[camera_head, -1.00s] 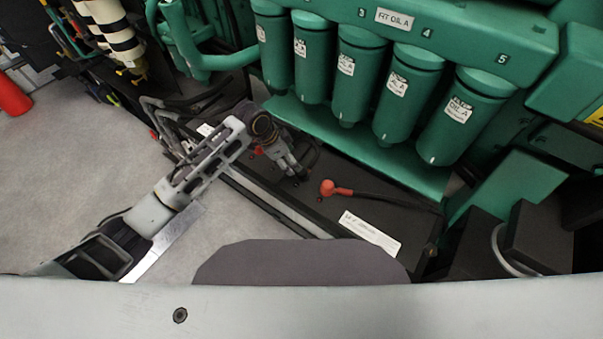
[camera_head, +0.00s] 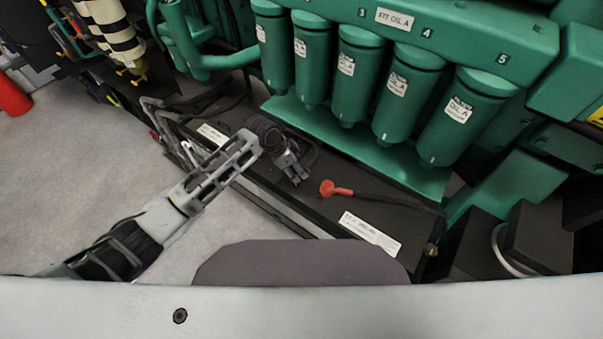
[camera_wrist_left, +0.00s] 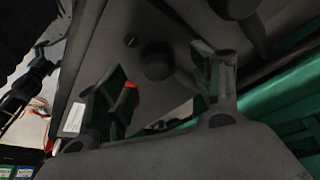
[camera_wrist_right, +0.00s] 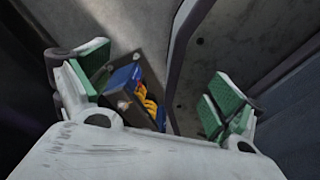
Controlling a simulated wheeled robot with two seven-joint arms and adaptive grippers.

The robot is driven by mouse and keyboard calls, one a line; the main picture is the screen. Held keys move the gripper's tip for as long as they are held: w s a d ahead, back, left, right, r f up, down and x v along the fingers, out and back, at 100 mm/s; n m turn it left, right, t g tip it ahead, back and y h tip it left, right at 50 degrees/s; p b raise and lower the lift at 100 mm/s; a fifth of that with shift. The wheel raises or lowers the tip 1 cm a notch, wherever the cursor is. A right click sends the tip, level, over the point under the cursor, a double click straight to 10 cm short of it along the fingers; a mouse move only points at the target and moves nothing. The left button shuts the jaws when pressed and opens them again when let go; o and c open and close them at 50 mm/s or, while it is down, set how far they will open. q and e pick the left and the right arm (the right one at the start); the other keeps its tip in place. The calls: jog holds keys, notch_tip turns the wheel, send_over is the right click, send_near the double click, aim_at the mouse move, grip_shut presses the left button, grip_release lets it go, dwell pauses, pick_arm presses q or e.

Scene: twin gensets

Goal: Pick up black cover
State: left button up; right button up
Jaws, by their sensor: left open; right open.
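My left gripper (camera_head: 292,172) is over the dark battery top, left of a red terminal cover (camera_head: 337,188) on a cable. In the left wrist view its two fingers (camera_wrist_left: 158,92) are spread, with nothing held between them. A dark round knob-like piece (camera_wrist_left: 157,64) shows between and beyond the fingertips on a dark surface; I cannot tell whether it is the black cover. In the head view no black cover can be made out, and my gripper hides part of the battery top. My right gripper (camera_wrist_right: 160,95) shows only in its wrist view, open and empty.
Several green oil filters (camera_head: 400,85) hang behind the battery top. A white label (camera_head: 370,234) lies near the front edge. Dark boxes (camera_head: 540,235) stand at right. Grey floor (camera_head: 80,175) is clear at left. A blue box with yellow pieces (camera_wrist_right: 138,95) shows beyond my right fingers.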

pick_arm(q)
jog(key=x, duration=0.3)
jog(key=shift+s, duration=0.2)
jog(key=shift+d+f, duration=0.15)
jog(key=shift+f, duration=0.35)
jog(key=c, duration=0.9)
pick_arm(e)
jog(key=shift+w+a, duration=0.1)
jog(key=shift+w, duration=0.1)
